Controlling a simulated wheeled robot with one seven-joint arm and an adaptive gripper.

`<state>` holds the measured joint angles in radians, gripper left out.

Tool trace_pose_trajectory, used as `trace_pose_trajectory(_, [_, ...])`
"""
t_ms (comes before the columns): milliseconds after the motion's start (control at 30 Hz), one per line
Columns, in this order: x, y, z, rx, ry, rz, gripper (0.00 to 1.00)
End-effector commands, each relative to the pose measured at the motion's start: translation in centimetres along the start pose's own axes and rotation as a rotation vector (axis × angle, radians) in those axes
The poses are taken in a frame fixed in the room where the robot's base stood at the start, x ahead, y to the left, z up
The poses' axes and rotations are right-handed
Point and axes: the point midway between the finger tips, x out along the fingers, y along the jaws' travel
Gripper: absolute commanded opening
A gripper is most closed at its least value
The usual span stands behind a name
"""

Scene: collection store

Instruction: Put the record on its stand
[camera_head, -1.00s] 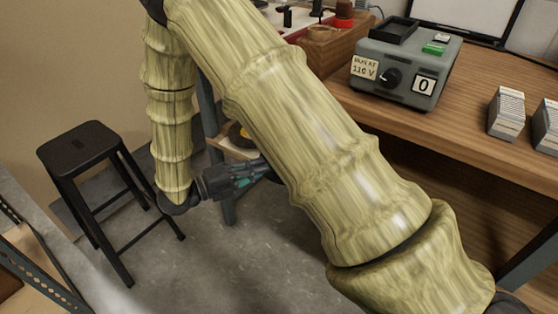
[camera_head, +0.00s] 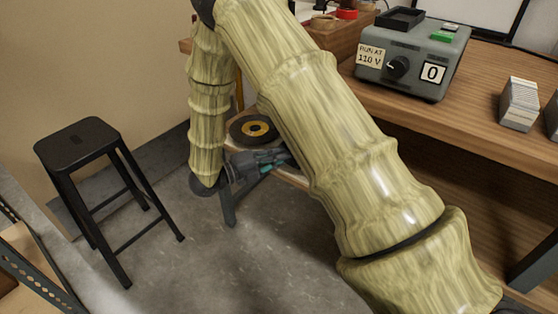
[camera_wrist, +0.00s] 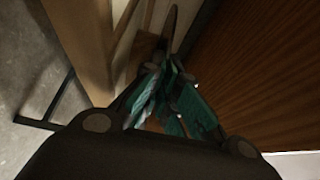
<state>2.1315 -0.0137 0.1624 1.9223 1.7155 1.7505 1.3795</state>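A black record (camera_head: 253,129) with a yellow label shows in the head view, lying flat on a low wooden surface behind my arm. My gripper (camera_head: 284,157) points right, in front of and slightly below it in the picture; its tips are partly hidden by my arm. In the wrist view, the teal-padded fingers of my gripper (camera_wrist: 168,75) are close together. A thin dark edge-on shape stands just beyond their tips; I cannot tell whether it is a record or whether the fingers touch it. I cannot make out the stand with certainty.
A black stool (camera_head: 80,145) stands on the left. A wooden desk (camera_head: 450,125) on the right carries a grey control box (camera_head: 410,60) and a stack of cards (camera_head: 519,104). Metal shelving (camera_head: 40,265) edges the lower left. Grey floor (camera_head: 270,250) is open between them.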

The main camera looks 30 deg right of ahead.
Motion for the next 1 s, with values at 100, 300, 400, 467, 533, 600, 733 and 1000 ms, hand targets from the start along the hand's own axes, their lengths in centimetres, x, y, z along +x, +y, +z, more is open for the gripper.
trace_pose_trajectory(100, [0.01,0.32,0.01,0.001,0.000,0.000,0.00])
trace_pose_trajectory(300, [-0.01,0.32,-0.01,0.001,0.000,0.000,0.00])
trace_pose_trajectory(400, [-0.02,0.58,-0.01,0.000,0.000,0.000,0.00])
trace_pose_trajectory(467, [-0.02,0.71,-0.01,0.000,0.000,0.000,0.00])
trace_pose_trajectory(533, [-0.02,0.61,-0.01,0.001,0.000,0.000,0.15])
trace_pose_trajectory(600, [-0.02,0.61,-0.01,0.001,0.000,0.000,0.27])
trace_pose_trajectory(733, [-0.01,0.61,-0.02,0.001,0.000,0.000,0.27])
trace_pose_trajectory(1000, [-0.16,0.14,-0.01,0.000,0.000,0.000,0.27])
